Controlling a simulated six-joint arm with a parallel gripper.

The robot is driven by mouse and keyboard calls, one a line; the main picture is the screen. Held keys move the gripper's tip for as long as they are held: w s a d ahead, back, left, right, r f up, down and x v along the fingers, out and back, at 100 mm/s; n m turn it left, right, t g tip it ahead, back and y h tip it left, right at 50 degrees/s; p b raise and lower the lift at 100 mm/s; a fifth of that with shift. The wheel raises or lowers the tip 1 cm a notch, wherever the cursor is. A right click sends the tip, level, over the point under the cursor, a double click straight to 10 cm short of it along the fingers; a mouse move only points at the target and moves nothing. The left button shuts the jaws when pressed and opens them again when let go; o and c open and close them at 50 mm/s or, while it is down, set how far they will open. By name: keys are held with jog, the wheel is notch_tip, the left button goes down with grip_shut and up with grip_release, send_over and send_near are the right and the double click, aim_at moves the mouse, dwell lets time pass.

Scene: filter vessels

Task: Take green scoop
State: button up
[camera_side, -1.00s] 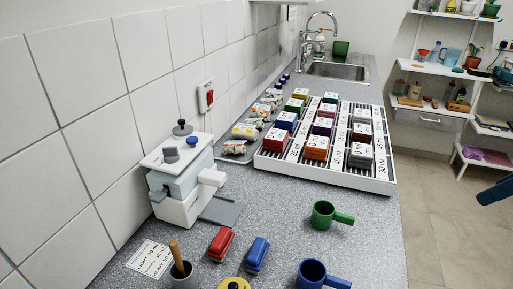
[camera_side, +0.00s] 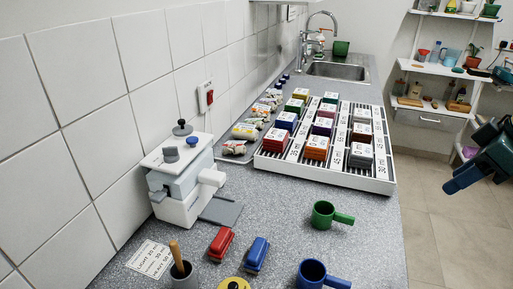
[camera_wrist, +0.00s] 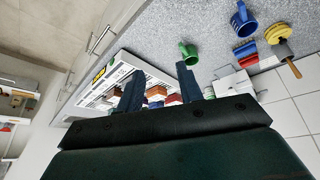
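The green scoop (camera_side: 322,214) stands upright on the grey speckled counter, its handle pointing right. It also shows in the wrist view (camera_wrist: 187,54), beyond the fingertips. My gripper (camera_side: 453,186) is at the right edge of the side view, off the counter over the floor, well apart from the scoop. In the wrist view its two blue fingers (camera_wrist: 158,72) are spread with nothing held between them.
A blue scoop (camera_side: 311,272) stands nearer the front. Red (camera_side: 221,243) and blue (camera_side: 257,254) blocks lie left of it. A white rack (camera_side: 325,178) with several coloured boxes is behind the green scoop. A white machine (camera_side: 182,190) stands by the wall.

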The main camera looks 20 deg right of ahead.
jog(key=w+a+f+n+y, duration=0.1)
jog(key=w+a+f+n, duration=0.1)
jog(key=w, duration=0.3)
jog(key=w+a+f+n+g+y, duration=0.1)
jog(key=w+a+f+n, duration=0.1)
jog(key=w+f+n, duration=0.1)
jog(key=shift+w+a+f, duration=0.4)
jog(key=shift+w+f, duration=0.2)
jog(key=shift+w, duration=0.45)
send_near(348, 216)
jog(key=shift+g, duration=0.3)
jog(key=shift+x, duration=2.4)
jog(key=shift+w+d+f, duration=0.1)
jog(key=shift+w+d, duration=0.05)
jog(key=shift+w, duration=0.1)
jog(key=shift+x, duration=2.45)
jog(key=shift+c, duration=0.5)
grip_shut()
